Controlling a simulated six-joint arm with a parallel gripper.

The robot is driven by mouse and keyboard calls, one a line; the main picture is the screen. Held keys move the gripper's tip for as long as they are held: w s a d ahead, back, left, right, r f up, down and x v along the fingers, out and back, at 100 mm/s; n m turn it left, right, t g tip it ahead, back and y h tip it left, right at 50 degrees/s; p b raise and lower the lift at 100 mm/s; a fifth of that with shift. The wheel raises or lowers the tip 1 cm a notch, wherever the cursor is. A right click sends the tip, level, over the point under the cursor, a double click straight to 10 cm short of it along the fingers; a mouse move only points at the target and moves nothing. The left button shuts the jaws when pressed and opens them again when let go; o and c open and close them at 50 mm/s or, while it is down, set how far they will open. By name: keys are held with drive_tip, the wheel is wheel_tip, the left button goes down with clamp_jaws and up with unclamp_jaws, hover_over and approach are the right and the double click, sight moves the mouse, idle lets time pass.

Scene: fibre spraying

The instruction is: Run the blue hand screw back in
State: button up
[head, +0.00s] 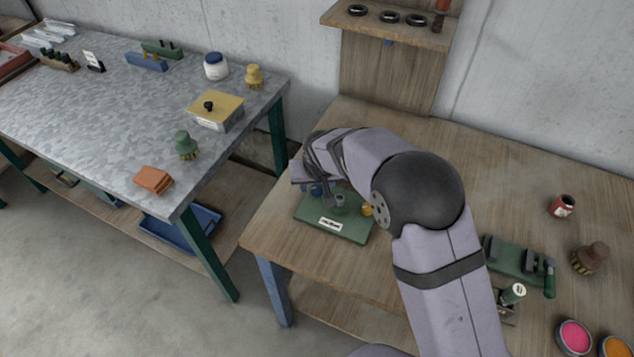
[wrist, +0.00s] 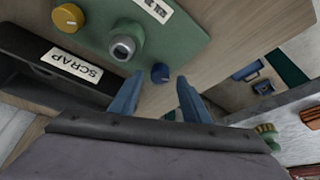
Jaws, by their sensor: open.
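The blue hand screw (wrist: 160,73) is a small round ribbed knob at the edge of the green fixture plate (wrist: 190,45). In the head view the blue screw (head: 317,189) shows at the plate's far left, beside my wrist. A yellow knob (wrist: 69,17) and a grey metal socket (wrist: 124,46) also stand on the plate. My gripper (wrist: 159,77) is open, its two blue fingers apart, with the blue screw in line between the fingertips. I see no contact; how deep the screw sits between them I cannot tell. My arm hides part of the fixture in the head view.
A dark bin labelled SCRAP (wrist: 75,65) lies beside the fixture in the wrist view. A green clamp device (head: 518,258), a brown-handled brush (head: 590,257) and paint pots (head: 575,336) stand at right. The wooden bench (head: 420,138) is clear behind my arm.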

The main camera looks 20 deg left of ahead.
drive_tip(key=shift+w+a+f, duration=0.1)
drive_tip(key=shift+w+f, duration=0.1)
drive_tip(key=shift+f, duration=0.35)
drive_tip(key=c, duration=1)
drive_tip(key=shift+c, duration=0.2)
